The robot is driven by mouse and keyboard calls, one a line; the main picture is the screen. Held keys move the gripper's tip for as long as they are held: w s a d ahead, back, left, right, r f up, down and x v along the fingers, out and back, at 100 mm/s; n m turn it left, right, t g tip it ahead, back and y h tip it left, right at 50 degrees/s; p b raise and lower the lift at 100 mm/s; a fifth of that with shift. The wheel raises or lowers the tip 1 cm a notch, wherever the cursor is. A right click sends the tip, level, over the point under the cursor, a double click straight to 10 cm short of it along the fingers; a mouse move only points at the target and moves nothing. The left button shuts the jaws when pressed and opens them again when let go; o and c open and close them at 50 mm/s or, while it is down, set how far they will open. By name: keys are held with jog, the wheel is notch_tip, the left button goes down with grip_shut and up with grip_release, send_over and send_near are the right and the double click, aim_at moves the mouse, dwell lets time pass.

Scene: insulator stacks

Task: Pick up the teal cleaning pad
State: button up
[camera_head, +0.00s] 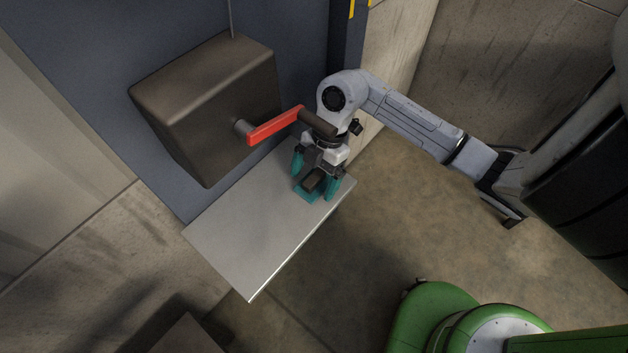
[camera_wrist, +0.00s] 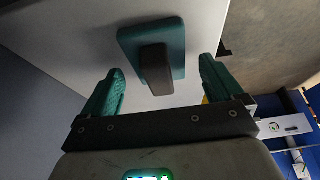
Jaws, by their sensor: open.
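The teal cleaning pad (camera_head: 301,194) lies flat on the right end of a light grey shelf. A dark block-shaped handle (camera_head: 313,182) stands on top of it. In the wrist view the teal pad (camera_wrist: 128,42) and its dark handle (camera_wrist: 155,69) show between and ahead of the fingers. My gripper (camera_head: 314,181) is over the pad, pointing down, with its teal fingers apart on either side of the handle. In the wrist view my gripper (camera_wrist: 158,80) is open and empty. Whether a finger touches the pad cannot be told.
The shelf (camera_head: 245,232) is otherwise bare. A brown metal box (camera_head: 208,105) with a red lever (camera_head: 274,126) juts from the blue cabinet wall, close to my wrist. A green rounded machine part (camera_head: 435,318) shows below right. Open floor lies right of the shelf.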

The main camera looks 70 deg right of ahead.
aim_at(318, 180)
jog(key=shift+c, duration=0.2)
jog(key=c, duration=1.1)
jog(key=shift+r, duration=0.1)
jog(key=shift+s+r, duration=0.15)
jog(key=shift+r, duration=0.05)
jog(key=r, duration=0.4)
jog(key=r+b, duration=0.1)
jog(key=r, duration=0.1)
jog(key=shift+s+a+r, duration=0.1)
jog(key=shift+s+r, duration=0.05)
jog(key=shift+s, duration=0.2)
jog(key=shift+s+a+b, duration=0.85)
jog(key=shift+s+a, duration=0.05)
jog(key=shift+s, duration=2.15)
jog(key=shift+s+a+b, duration=0.8)
jog(key=shift+s+a, duration=0.05)
jog(key=shift+s, duration=2.15)
jog(key=shift+s+a+b, duration=0.85)
jog(key=shift+s+a, duration=0.05)
jog(key=shift+s, duration=2.15)
